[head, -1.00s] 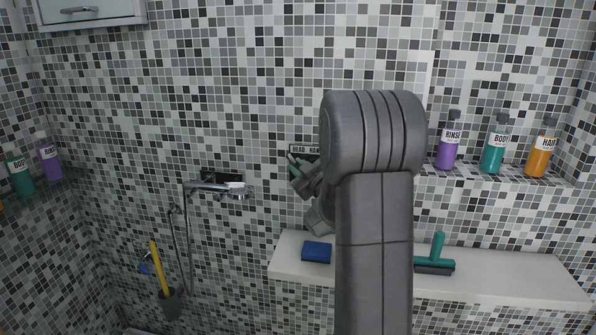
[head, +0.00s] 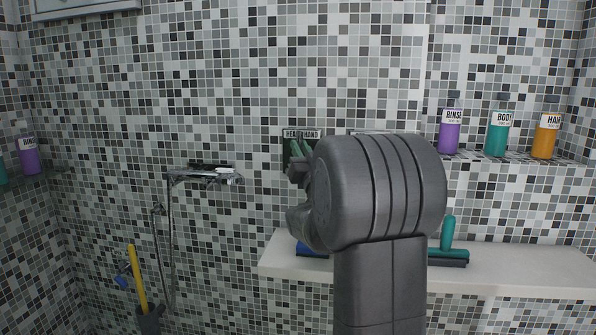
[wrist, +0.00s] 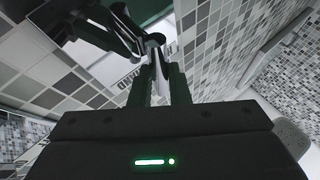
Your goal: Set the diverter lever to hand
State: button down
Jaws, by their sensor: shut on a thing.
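The diverter plate (head: 290,134) is on the tiled wall, with a HEAD label on the left and a HAND label on the right. My gripper (head: 298,153) is at the plate, just below the labels. In the wrist view my gripper (wrist: 159,62) has its two dark green fingers close together around a pale metallic diverter lever (wrist: 156,42). The HAND label (wrist: 133,72) shows beside the fingers there. The fingers hide much of the lever, and I cannot tell exactly which way it points. My arm covers the area right of the plate.
A mixer tap (head: 205,175) with a hose is on the wall to the left. The pale ledge (head: 520,270) below holds a blue sponge (head: 308,250) and a green squeegee (head: 449,245). Purple (head: 450,130), teal (head: 497,133) and orange (head: 545,135) bottles stand on the right shelf.

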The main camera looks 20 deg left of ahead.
jog(key=m+t+h+b, duration=0.2)
jog(key=m+h+b, duration=0.1)
jog(key=m, duration=0.2)
jog(key=d+f+m+t+h+b, duration=0.1)
jog(key=m+t+h+b, duration=0.2)
jog(key=m+b, duration=0.1)
jog(key=d+m+t+h+b, duration=0.1)
jog(key=m+t+h+b, duration=0.2)
jog(key=m, duration=0.4)
jog(key=shift+w+f+h+b, duration=0.15)
jog(key=shift+w+h+b, duration=0.1)
jog(key=shift+h+b, duration=0.2)
jog(key=shift+m+t+h, duration=0.3)
jog(key=shift+m+h, duration=0.05)
jog(key=shift+m, duration=0.05)
jog(key=c, duration=1.4)
grip_release()
jog(key=shift+o, duration=0.2)
jog(key=v, duration=1.3)
jog(key=shift+s+f, duration=0.2)
jog(key=shift+s, duration=0.15)
